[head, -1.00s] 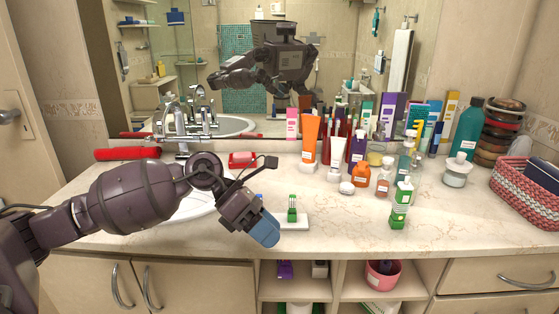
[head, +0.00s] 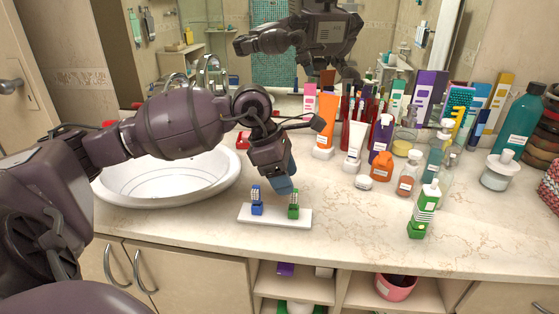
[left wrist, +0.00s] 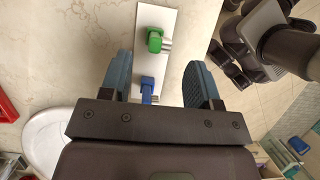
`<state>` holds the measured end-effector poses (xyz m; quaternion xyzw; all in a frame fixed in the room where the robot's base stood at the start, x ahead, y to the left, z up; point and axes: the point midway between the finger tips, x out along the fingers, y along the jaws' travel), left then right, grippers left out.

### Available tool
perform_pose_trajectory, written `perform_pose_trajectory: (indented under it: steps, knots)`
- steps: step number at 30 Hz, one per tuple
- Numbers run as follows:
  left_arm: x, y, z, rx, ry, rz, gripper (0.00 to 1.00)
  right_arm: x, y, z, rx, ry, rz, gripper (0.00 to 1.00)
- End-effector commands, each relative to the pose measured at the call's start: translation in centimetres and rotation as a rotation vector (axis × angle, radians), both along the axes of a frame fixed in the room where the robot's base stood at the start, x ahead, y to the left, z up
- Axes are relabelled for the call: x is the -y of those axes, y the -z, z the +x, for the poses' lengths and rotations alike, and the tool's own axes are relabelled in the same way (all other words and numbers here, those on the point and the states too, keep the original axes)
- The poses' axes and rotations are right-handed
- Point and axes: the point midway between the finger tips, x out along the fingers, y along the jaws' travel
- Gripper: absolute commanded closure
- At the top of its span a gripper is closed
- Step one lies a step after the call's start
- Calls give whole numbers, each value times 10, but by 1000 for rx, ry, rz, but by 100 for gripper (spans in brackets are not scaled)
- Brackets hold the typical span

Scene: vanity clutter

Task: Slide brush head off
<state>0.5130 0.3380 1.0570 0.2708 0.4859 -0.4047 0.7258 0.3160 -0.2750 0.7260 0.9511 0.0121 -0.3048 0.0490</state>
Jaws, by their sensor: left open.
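A blue brush head (head: 257,201) and a green brush head (head: 293,205) stand upright, side by side, on a white plate (head: 275,216) near the counter's front edge. My left gripper (head: 281,184) is open and empty, pointing down just behind and above the plate. In the left wrist view the plate (left wrist: 172,22) runs between the two blue fingers (left wrist: 159,62). No finger visibly touches either. My right gripper is not in view.
The white sink (head: 165,180) is left of the plate. A green bottle (head: 424,212) stands to the right, with an orange bottle (head: 381,165), a white jar (head: 498,171) and other cosmetics behind. The counter (head: 350,225) between plate and green bottle is clear.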

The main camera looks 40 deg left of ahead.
Motion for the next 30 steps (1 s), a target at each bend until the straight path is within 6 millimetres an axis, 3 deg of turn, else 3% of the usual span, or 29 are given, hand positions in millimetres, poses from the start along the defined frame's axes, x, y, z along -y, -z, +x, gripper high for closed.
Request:
perform_pose_trajectory:
  steps: [3, 10, 23, 26, 30]
  knots:
    - [6, 19, 4, -2, 0, -3, 44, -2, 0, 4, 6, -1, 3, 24]
    - [15, 42, 9, 0, -1, -2, 44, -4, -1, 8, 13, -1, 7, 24]
    - [17, 49, 11, 1, 0, 0, 44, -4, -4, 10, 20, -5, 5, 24]
    - [17, 49, 11, 1, 0, -1, 54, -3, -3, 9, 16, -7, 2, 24]
    - [17, 49, 11, 1, 0, -1, 76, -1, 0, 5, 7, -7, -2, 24]
